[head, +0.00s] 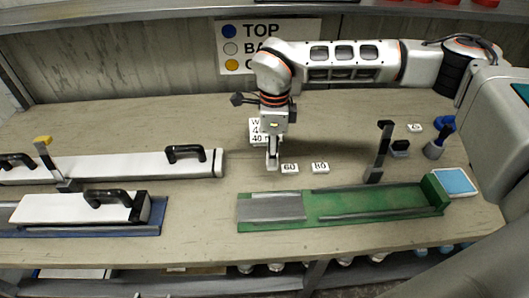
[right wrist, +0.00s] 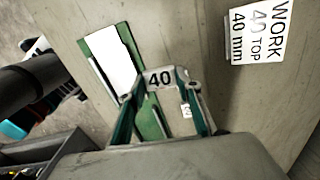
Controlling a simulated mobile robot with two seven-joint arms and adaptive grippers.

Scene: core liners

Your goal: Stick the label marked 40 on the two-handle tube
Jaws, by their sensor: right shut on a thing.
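My right gripper (head: 272,162) reaches down over the middle of the table. In the right wrist view the gripper (right wrist: 166,80) is shut on the white label marked 40 (right wrist: 160,78), held between its fingertips with the number readable. A long white tube (head: 120,165) lies at the back left. It bears a black handle (head: 185,152) near its right end and another black handle (head: 15,160) at the left picture edge. A shorter white tube (head: 75,208) with one visible black handle lies in front of it. The gripper is right of both tubes. My left gripper is not in view.
Labels marked 60 (head: 289,168) and 80 (head: 320,167) lie just right of the gripper. A work card (right wrist: 258,32) reads 40 TOP, 40 mm. A green tray (head: 400,203) is at front right, a blue base (head: 150,222) at front left. An upright black stand (head: 380,150) rises behind the tray.

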